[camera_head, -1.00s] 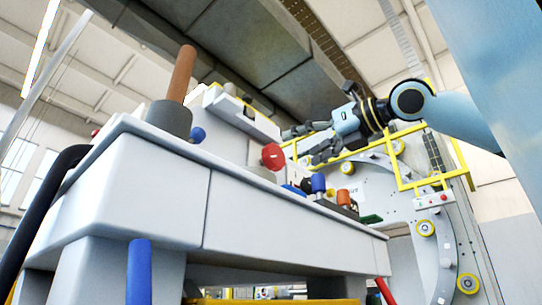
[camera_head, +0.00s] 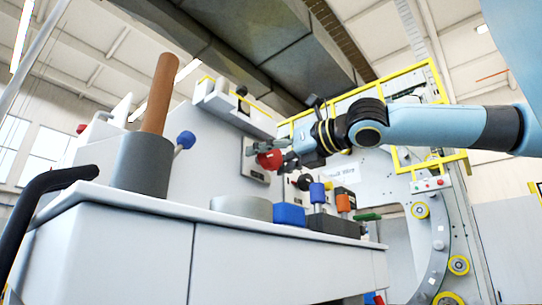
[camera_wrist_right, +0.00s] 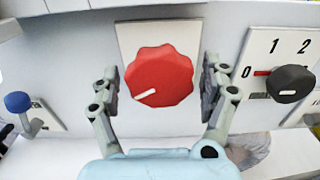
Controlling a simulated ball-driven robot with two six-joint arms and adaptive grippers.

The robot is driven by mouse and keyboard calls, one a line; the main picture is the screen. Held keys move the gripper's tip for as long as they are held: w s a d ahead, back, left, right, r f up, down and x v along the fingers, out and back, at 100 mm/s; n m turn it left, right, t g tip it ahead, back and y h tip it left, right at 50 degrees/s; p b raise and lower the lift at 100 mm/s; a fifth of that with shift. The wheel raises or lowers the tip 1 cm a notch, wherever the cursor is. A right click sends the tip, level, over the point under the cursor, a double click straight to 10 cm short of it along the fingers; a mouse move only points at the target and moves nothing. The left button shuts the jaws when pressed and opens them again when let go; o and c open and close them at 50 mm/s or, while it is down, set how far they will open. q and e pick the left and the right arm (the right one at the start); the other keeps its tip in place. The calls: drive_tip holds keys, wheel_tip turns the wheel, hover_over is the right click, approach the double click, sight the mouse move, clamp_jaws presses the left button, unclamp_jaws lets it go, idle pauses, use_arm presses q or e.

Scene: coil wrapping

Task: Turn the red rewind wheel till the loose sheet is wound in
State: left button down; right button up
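The red rewind wheel (camera_head: 270,159) is a scalloped knob on a pale plate on the machine's upright face. In the right wrist view the wheel (camera_wrist_right: 158,76) fills the middle, with a white mark pointing to its lower left. My right gripper (camera_wrist_right: 161,86) is open, with one finger on each side of the wheel and a visible gap to its rim. In the head view the right gripper (camera_head: 266,151) reaches in from the right at the wheel and partly covers it. I cannot make out the loose sheet. My left gripper is not in view.
A black knob with a numbered scale (camera_wrist_right: 290,84) sits right of the wheel, and a blue knob (camera_wrist_right: 17,102) to its left. On the bench (camera_head: 150,245) stand a grey cylinder with a brown rod (camera_head: 143,165), a blue block (camera_head: 289,214) and a grey disc (camera_head: 241,207). Yellow rails (camera_head: 437,80) stand behind my arm.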

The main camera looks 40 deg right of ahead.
drive_tip(key=c, duration=1)
drive_tip(key=shift+c, duration=0.2)
drive_tip(key=shift+m, duration=0.4)
